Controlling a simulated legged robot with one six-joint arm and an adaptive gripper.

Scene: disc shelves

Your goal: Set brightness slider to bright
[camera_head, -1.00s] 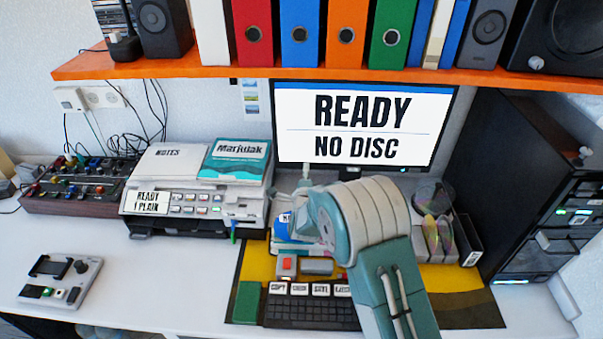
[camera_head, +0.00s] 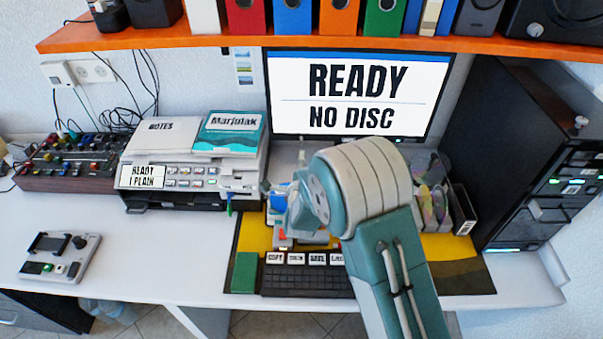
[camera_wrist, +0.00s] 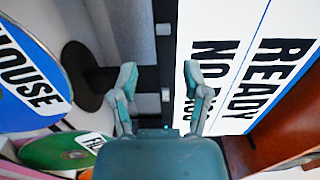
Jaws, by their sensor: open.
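The monitor (camera_head: 350,97) stands at the back of the desk and reads READY, NO DISC. It also shows sideways in the wrist view (camera_wrist: 235,75), with small pale tabs on its black lower edge (camera_wrist: 166,98). I cannot tell which of these, if any, is the brightness slider. My gripper (camera_head: 284,196) is in front of the monitor's lower left part, partly hidden by my arm. In the wrist view my gripper (camera_wrist: 160,72) has its two fingers apart, nothing between them, facing the black edge. Contact cannot be told.
A keyboard (camera_head: 308,281) lies below my arm. A printer (camera_head: 185,178) and a mixer (camera_head: 68,165) stand left, a small control box (camera_head: 60,259) front left. Discs (camera_head: 432,198) and a black tower (camera_head: 515,165) stand right. An orange shelf (camera_head: 200,40) overhangs.

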